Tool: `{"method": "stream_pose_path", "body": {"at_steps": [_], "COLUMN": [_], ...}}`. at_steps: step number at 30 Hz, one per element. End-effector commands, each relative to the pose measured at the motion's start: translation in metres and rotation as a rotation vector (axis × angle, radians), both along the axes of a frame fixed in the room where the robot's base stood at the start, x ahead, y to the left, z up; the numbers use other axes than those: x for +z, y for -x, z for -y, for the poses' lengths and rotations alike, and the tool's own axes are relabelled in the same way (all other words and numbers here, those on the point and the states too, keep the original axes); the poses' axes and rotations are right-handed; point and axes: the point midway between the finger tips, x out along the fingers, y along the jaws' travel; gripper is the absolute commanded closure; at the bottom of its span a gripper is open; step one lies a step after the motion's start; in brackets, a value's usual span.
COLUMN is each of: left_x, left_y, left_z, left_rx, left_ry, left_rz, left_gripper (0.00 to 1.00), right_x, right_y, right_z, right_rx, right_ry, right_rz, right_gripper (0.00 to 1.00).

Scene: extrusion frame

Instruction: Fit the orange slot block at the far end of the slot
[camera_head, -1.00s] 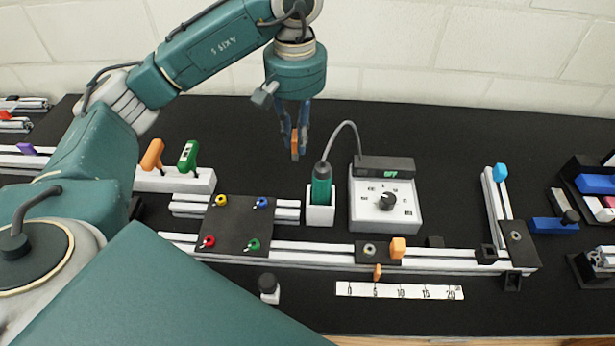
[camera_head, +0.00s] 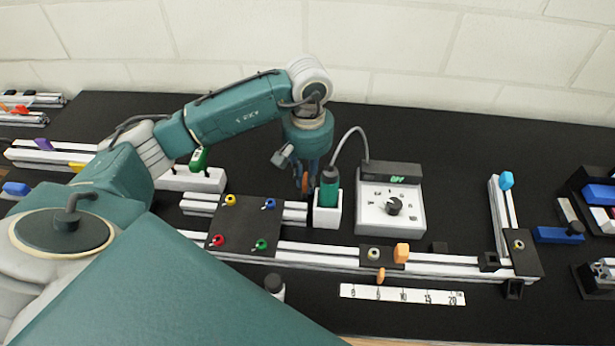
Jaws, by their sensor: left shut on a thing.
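The block is partly hidden by the fingers. It appears to hang above the black table, behind the long rail. The long light rail (camera_head: 320,250), with slots along it, runs across the front and meets a short upright-running rail (camera_head: 503,205) at a dark corner plate. Another orange block (camera_head: 402,252) sits on the long rail beside a dark plate, with a small orange piece (camera_head: 381,275) below it. My right gripper is out of view.
The green-handled tool (camera_head: 328,188) stands in a white holder (camera_head: 326,215) close to my left gripper, its cable running to a grey control box (camera_head: 390,210). A dark plate (camera_head: 245,222) with coloured knobs lies left. A white scale strip (camera_head: 402,294) lies in front.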

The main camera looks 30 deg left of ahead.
Motion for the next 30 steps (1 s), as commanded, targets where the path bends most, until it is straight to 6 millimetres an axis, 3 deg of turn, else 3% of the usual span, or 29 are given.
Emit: {"method": "stream_pose_path", "body": {"at_steps": [6,7,8,20,23,30], "left_x": [-0.004,-0.003,-0.002,0.004,0.018,0.072], "left_y": [0.0,0.0,0.0,-0.001,-0.002,-0.002], "left_z": [0.0,0.0,0.0,0.0,0.0,0.0], "left_rx": [0.0,0.0,0.0,0.0,-0.001,-0.001], "left_ry": [0.0,0.0,0.0,0.0,0.0,0.001], "left_rz": [0.001,0.001,0.001,0.002,0.007,0.008], "left_gripper": [1.0,0.78,0.76,0.76,0.76,0.76], "right_x": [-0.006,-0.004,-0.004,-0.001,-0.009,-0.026], "right_y": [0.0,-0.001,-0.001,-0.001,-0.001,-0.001], "right_z": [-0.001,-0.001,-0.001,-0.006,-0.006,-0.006], "right_rx": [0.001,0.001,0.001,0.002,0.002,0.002], "right_ry": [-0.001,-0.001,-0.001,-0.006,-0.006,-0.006], "right_rz": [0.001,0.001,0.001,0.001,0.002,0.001], "right_gripper": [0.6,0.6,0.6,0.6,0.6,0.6]}}
